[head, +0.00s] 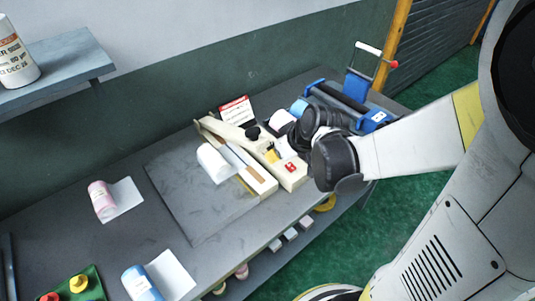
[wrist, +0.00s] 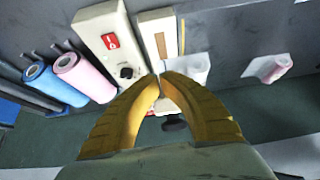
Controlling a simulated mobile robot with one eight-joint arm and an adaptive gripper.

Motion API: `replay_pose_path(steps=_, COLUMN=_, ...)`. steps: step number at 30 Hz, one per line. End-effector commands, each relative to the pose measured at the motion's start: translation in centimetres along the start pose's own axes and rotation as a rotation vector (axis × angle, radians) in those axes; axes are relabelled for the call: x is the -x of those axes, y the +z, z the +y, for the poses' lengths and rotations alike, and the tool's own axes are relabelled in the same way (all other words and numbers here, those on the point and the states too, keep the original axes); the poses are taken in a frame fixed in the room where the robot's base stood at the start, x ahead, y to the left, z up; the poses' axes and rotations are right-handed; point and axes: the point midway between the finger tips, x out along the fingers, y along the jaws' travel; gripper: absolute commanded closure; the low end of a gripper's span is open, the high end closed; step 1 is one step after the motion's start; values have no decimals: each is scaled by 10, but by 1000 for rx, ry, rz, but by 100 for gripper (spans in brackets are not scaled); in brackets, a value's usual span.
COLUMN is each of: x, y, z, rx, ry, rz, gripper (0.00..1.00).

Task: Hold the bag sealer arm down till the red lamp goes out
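The cream bag sealer (head: 262,181) stands on the bench in the middle of the head view. Its control box (wrist: 97,22) carries a red patch (wrist: 110,41) and a dark knob (wrist: 126,72) in the wrist view. The red patch (head: 291,167) also shows in the head view; I cannot tell whether a lamp is lit. My gripper (wrist: 161,76) has its yellow fingers together at the tips, over the sealer's near edge. Its yellow tip (head: 271,155) shows above the sealer in the head view. Whether it touches the sealer arm is unclear. A white bag (head: 215,163) lies at the sealer's left.
A red-and-white card (head: 236,110) stands behind the sealer. Blue (wrist: 45,78) and pink (wrist: 80,72) rolls lie beside it. A blue-framed device (head: 345,98) stands at the right.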

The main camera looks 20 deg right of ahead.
Motion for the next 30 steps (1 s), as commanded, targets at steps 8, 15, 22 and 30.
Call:
replay_pose_path(steps=8, x=34, y=4, z=0, rx=0, ry=1, rz=1, gripper=100)
replay_pose_path(steps=15, x=36, y=5, z=0, rx=1, ry=0, rz=2, gripper=100)
replay_pose_path(steps=22, x=36, y=5, z=0, rx=0, ry=0, rz=2, gripper=100)
replay_pose_path(steps=30, x=48, y=14, z=-18, rx=-49, ry=35, rz=-10, gripper=100)
